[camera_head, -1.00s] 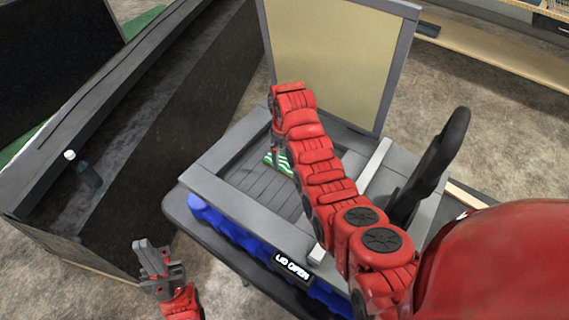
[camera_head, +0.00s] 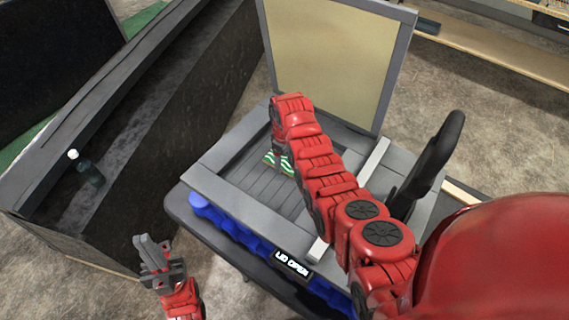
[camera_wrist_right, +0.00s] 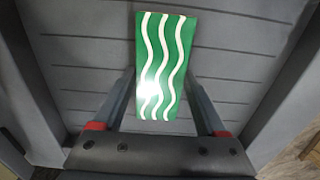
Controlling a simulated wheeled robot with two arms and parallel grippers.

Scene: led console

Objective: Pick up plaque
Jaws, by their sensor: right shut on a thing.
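The plaque is a green rectangle with white wavy lines. In the head view the plaque (camera_head: 272,159) shows inside the open console, partly hidden by my right gripper and forearm. In the right wrist view the plaque (camera_wrist_right: 156,60) stands between the two fingers of my right gripper (camera_wrist_right: 163,82), which is shut on it. The console's slatted grey floor (camera_wrist_right: 225,70) lies behind it; I cannot tell whether the plaque touches it. My left gripper (camera_head: 153,250) hangs at the lower left, away from the console; its finger gap is unclear.
The console's raised lid (camera_head: 330,60) stands open at the back. Its grey rim (camera_head: 225,195) surrounds the recess. A "LID OPEN" display (camera_head: 292,264) is on its front. A black upright handle-like part (camera_head: 432,165) stands at the right. A dark bench (camera_head: 130,135) with a bottle (camera_head: 88,170) is at the left.

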